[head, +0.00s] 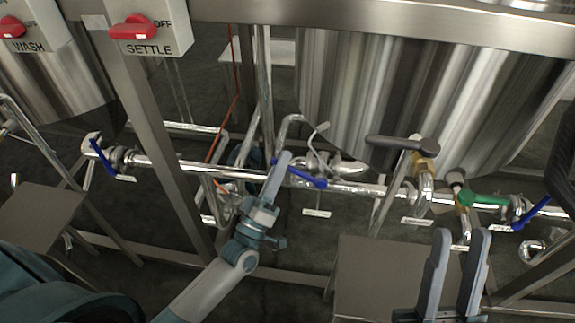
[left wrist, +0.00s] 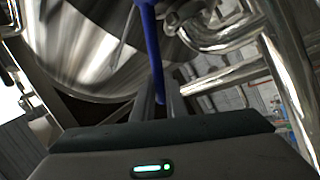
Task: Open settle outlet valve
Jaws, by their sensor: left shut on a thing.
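A valve with a blue lever handle (head: 308,181) sits on the steel pipe in the middle of the head view. My left gripper (head: 284,158) is shut on this blue handle near its left end. In the left wrist view the blue handle (left wrist: 153,50) runs down between my two fingers (left wrist: 158,105). The handle lies slanted, roughly along the pipe in the head view. The SETTLE switch box (head: 150,30) with a red knob is at the upper left. My right gripper (head: 458,255) is open and empty at the lower right.
More valves sit on the pipe line: a blue handle (head: 103,157) at left, a dark grey lever (head: 402,146), a green handle (head: 485,200) and another blue handle (head: 529,214) at right. Steel tanks (head: 420,90) stand behind. A frame post (head: 160,140) rises left of my left arm.

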